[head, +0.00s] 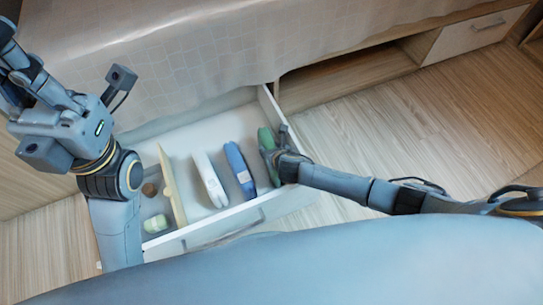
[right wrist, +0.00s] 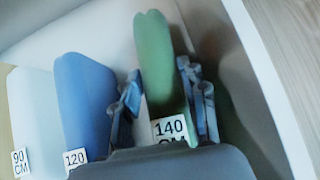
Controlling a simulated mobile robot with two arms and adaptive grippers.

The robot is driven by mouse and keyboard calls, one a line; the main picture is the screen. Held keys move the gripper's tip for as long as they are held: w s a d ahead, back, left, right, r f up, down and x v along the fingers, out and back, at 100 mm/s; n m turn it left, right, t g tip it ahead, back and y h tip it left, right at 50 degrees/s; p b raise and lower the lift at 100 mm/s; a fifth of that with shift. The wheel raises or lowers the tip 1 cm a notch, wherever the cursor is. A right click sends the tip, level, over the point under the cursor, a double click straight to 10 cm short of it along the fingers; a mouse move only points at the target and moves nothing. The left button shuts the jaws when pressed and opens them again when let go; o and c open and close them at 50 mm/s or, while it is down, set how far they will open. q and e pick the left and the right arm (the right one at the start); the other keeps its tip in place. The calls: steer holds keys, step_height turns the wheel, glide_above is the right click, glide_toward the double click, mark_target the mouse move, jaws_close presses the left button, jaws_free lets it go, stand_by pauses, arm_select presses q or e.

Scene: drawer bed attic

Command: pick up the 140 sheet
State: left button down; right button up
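The 140 sheet is a green folded bundle (right wrist: 158,62) with a "140 CM" label, standing in the drawer; in the head view it is the green item (head: 267,150) at the drawer's right end. My right gripper (right wrist: 163,100) is open, with one finger on each side of the green sheet. A gap shows between the left finger and the sheet; the right finger is close to its right side. In the head view my right gripper (head: 277,157) partly covers the sheet. My left gripper (head: 20,75) is raised at the upper left; its fingers are unclear.
The open white drawer (head: 248,218) also holds a blue bundle (right wrist: 84,105) labelled 120, a white bundle (right wrist: 35,115) labelled 90, a cream divider (head: 172,187) and small items at left. The drawer's right wall (right wrist: 262,75) is close to my right gripper. The bed (head: 200,50) stands behind.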

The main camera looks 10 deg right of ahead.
jaws_close()
steer(key=shift+r, duration=0.1)
